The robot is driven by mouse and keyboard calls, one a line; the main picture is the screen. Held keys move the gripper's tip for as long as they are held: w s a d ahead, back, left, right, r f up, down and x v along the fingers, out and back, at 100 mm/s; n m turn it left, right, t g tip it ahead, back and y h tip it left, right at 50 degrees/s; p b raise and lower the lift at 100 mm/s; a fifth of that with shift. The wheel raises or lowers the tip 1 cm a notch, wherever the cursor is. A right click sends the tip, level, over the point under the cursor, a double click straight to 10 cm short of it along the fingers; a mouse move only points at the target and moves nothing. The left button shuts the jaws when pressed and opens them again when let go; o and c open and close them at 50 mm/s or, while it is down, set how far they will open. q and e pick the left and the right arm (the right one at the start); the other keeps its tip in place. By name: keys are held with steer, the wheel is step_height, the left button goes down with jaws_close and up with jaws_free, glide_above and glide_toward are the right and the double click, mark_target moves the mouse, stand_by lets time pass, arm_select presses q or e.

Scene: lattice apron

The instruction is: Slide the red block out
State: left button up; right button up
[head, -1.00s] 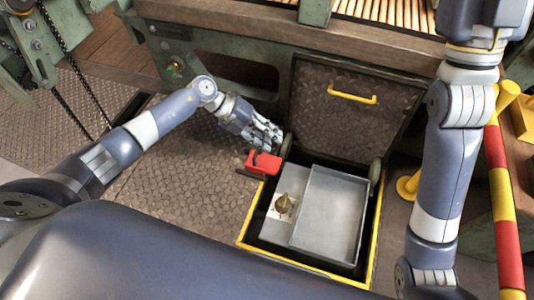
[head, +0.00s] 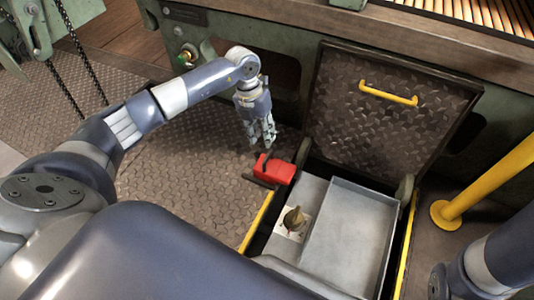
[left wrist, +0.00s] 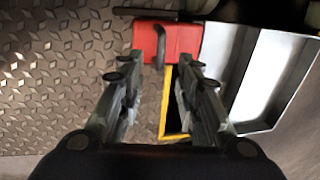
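The red block (head: 274,169) sits at the upper left corner of the open floor hatch, beside the raised lid's hinge. A dark bar lies along its left side, and a dark upright handle stands on it. The block also shows at the top of the left wrist view (left wrist: 184,40). My left gripper (head: 262,147) points down just above the block. In the left wrist view its fingers (left wrist: 160,64) are apart, with the dark handle ahead between their tips. I cannot tell whether they touch it. My right gripper is out of view.
The hatch lid (head: 390,118) stands raised with a yellow handle (head: 388,93). A yellow post (head: 485,180) stands at right. Patterned floor plate (head: 185,185) is clear at left.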

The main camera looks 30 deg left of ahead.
arm_select(q)
steer(key=b, duration=0.5)
glide_toward(275, 167)
steer(key=f, duration=0.1)
steer(key=a+f, duration=0.1)
steer(key=shift+a+f, duration=0.1)
steer(key=shift+f, duration=0.2)
steer(key=shift+p, duration=0.3)
jaws_close()
